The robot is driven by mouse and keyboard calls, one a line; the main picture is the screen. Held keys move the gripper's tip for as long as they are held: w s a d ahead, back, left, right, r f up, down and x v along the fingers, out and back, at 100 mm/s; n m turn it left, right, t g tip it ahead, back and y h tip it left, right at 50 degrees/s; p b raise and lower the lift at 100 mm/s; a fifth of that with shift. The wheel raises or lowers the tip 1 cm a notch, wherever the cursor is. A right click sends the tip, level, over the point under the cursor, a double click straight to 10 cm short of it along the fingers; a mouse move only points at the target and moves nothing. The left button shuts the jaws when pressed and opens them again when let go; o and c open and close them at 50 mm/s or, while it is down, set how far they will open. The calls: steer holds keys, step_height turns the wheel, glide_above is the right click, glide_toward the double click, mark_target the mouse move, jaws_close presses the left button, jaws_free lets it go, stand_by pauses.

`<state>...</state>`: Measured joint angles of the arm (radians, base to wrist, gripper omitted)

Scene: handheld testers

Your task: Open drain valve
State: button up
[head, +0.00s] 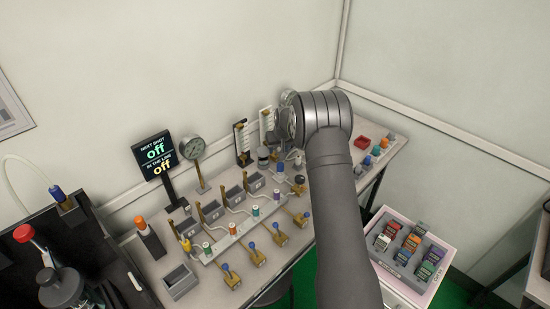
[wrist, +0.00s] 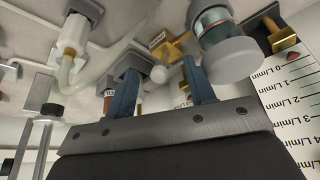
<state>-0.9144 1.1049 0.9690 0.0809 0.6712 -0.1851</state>
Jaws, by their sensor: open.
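In the wrist view my gripper (wrist: 160,68) is open, with two blue fingers apart and nothing clearly held. A pale round-ended piece (wrist: 164,73) and a brass fitting (wrist: 170,46) show around the gap between the fingertips; I cannot tell whether either is the drain valve. A clear bowl with teal content and a grey end cap (wrist: 233,60) is just right of the right finger. My wrist hides the fingers there.
Flow scales (head: 242,138) stand close by; one scale (wrist: 295,90) fills the wrist view's right side. Several brass valves with blue knobs (head: 257,256) line the bench front. A gauge (head: 191,149) and a display reading "off" twice (head: 155,154) stand left. A coloured-block tray (head: 376,262) is lower right.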

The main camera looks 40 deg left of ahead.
steer(key=shift+s+a, duration=0.15)
steer(key=shift+s, duration=0.1)
steer(key=shift+r, duration=1.2)
steer(key=shift+w+r, duration=0.1)
steer(key=shift+r, duration=1.7)
steer(key=shift+w, duration=0.1)
